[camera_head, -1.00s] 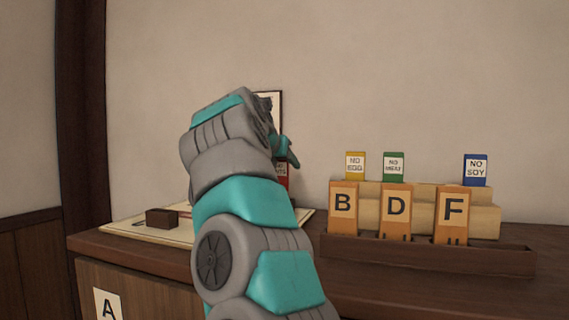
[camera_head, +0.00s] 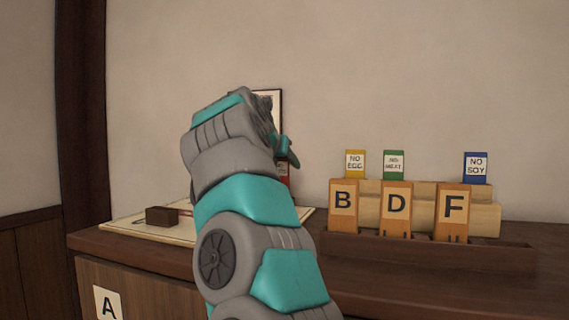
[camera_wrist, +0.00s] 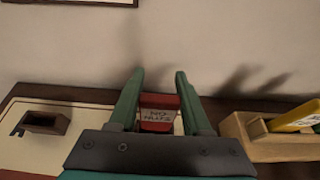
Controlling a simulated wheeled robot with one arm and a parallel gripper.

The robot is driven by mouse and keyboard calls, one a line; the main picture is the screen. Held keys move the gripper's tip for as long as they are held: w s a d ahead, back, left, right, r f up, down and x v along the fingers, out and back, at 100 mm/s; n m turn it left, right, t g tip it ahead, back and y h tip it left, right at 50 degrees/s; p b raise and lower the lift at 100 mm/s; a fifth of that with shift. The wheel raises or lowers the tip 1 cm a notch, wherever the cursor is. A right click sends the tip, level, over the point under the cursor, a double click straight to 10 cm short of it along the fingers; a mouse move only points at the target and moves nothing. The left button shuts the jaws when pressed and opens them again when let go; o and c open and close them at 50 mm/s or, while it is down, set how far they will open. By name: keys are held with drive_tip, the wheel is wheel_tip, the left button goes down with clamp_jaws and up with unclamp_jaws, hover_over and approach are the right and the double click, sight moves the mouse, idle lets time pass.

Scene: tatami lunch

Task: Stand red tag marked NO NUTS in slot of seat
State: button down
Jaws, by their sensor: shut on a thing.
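My gripper (camera_wrist: 158,100) is shut on the red tag marked NO NUTS (camera_wrist: 158,117), which sits between its two green fingers in the wrist view. In the head view my arm hides most of the gripper, and only a sliver of the red tag (camera_head: 283,168) shows. The tag is held above the counter by the right part of a pale board (camera_head: 125,227). A small dark brown block (camera_head: 162,216) stands on that board to the left; in the wrist view it shows an open hollow (camera_wrist: 45,122). I cannot tell whether the tag touches anything below.
A pale stepped wooden rack (camera_head: 484,218) at right holds yellow NO EGG (camera_head: 355,164), green NO MEAT (camera_head: 393,165) and blue NO SOY (camera_head: 475,168) tags. Orange markers B, D and F stand in a dark tray (camera_head: 490,257) before it. A wall rises close behind.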

drive_tip(key=shift+f, duration=0.15)
drive_tip(key=shift+f+b, duration=0.35)
drive_tip(key=shift+b, duration=0.1)
drive_tip(key=shift+f+b, duration=0.6)
drive_tip(key=shift+f, duration=0.25)
idle(1.1)
drive_tip(key=shift+c, duration=1.3)
unclamp_jaws()
drive_tip(key=shift+o, duration=0.3)
drive_tip(key=shift+o, duration=1)
drive_tip(key=shift+r, duration=0.1)
